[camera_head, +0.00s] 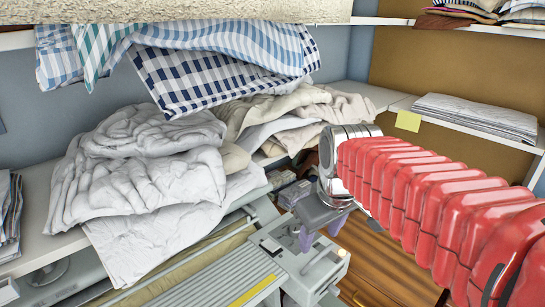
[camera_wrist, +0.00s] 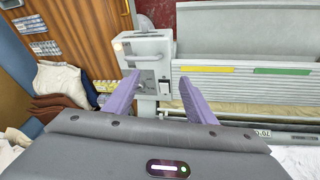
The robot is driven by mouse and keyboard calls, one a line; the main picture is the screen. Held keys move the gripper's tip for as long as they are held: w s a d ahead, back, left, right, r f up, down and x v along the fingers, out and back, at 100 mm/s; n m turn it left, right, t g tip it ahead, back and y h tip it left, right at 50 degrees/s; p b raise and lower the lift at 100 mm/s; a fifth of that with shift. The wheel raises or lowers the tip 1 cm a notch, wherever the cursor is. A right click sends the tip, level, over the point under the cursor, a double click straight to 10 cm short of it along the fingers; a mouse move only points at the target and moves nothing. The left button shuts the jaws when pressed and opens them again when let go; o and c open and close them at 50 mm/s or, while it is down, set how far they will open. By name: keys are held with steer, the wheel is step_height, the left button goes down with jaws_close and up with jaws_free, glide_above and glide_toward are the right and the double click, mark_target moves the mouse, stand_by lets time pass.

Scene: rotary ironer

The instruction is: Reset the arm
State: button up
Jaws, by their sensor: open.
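My arm reaches in from the right in the head view, with a red ribbed sleeve and a silver wrist. My gripper (camera_head: 318,236) hangs below the wrist, near the control end of the rotary ironer (camera_head: 300,262). In the wrist view my gripper (camera_wrist: 158,88) shows two purple fingers spread apart with nothing between them. Beyond the fingers is the ironer's grey end housing (camera_wrist: 150,55), with its slatted top (camera_wrist: 245,85) to the right. I cannot tell the exact gap to the ironer.
White crumpled linen (camera_head: 150,170) lies on the left shelf and hangs over its edge. Checked cloths (camera_head: 220,75) hang above it. Folded white linen (camera_head: 475,115) lies on the right shelf. White and brown cloths (camera_wrist: 58,90) lie at left in the wrist view.

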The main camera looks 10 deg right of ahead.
steer(key=s+f+m+t, duration=0.1)
steer(key=s+f+m, duration=0.1)
steer(key=s, duration=0.4)
steer(key=s+f+m, duration=0.1)
steer(key=s+m, duration=0.1)
steer(key=s, duration=0.5)
steer(key=shift+f+m+t, duration=0.4)
steer(key=shift+d, duration=0.2)
